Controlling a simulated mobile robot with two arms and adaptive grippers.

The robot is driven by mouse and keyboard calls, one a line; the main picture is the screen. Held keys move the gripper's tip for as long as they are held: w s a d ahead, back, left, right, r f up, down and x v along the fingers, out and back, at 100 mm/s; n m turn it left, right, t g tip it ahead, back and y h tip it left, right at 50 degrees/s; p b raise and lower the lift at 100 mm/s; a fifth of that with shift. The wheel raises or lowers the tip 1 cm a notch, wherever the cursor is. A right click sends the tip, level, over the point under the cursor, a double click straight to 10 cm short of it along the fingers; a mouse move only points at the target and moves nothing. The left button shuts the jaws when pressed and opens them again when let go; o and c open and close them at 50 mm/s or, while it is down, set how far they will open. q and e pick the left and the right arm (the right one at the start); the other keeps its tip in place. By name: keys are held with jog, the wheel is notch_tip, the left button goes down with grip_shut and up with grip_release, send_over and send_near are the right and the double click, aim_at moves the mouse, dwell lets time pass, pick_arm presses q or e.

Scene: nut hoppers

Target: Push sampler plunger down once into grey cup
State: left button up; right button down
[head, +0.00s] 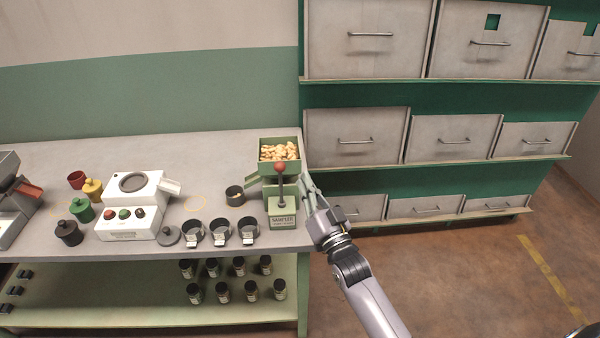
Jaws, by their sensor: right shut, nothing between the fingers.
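The green sampler (281,207) stands at the right end of the bench, labelled SAMPLER. Its plunger has a red ball knob (280,167) on a dark upright rod, and the knob is up in front of the nut-filled hopper (262,152). A dark grey cup (235,197) stands just left of the sampler, near its spout side; whether it is exactly under the outlet I cannot tell. My right gripper (306,181) is shut and empty, just right of the sampler, its fingers pointing up and apart from the knob. My left gripper is out of view.
Three dark grey handled cups (218,232) stand along the bench's front edge. A white machine (133,205) with buttons and several coloured pots are to the left. Small jars (223,292) fill the shelf below. A drawer rack (354,137) stands behind on the right.

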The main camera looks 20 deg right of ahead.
jog(key=shift+v, duration=1.1)
jog(key=shift+r, duration=0.1)
